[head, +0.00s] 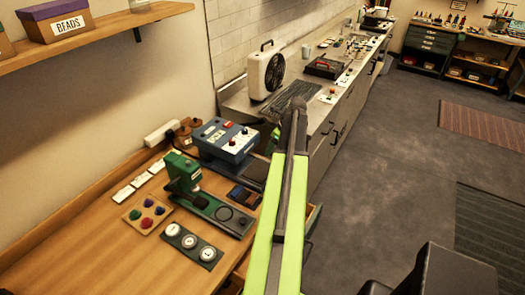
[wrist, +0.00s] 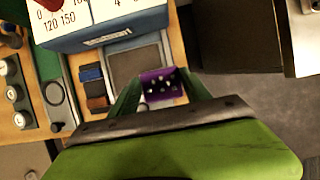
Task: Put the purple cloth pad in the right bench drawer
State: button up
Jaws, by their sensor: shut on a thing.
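The purple cloth pad (wrist: 160,85), dotted with small pale spots, is between the green fingers of my gripper (wrist: 160,92) in the wrist view. My gripper is shut on it, over the right end of the wooden bench. In the head view my arm hides the pad and most of the gripper. A wooden drawer edge (head: 313,218) shows just right of my arm, at the bench's right side, and seems pulled out. Its inside is mostly hidden by my arm.
A grey counter with a white fan (head: 266,70) stands beyond. The floor at right is open.

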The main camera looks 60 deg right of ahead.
jog(key=s+d+r+p, duration=0.2)
jog(key=d+r, duration=0.1)
jog(key=d, duration=0.1)
notch_tip(320, 180, down, 6)
jog(key=b, duration=0.6)
jog(key=shift+s, duration=0.2)
jog(key=shift+s+d+f, duration=0.1)
jog(key=shift+d, duration=0.1)
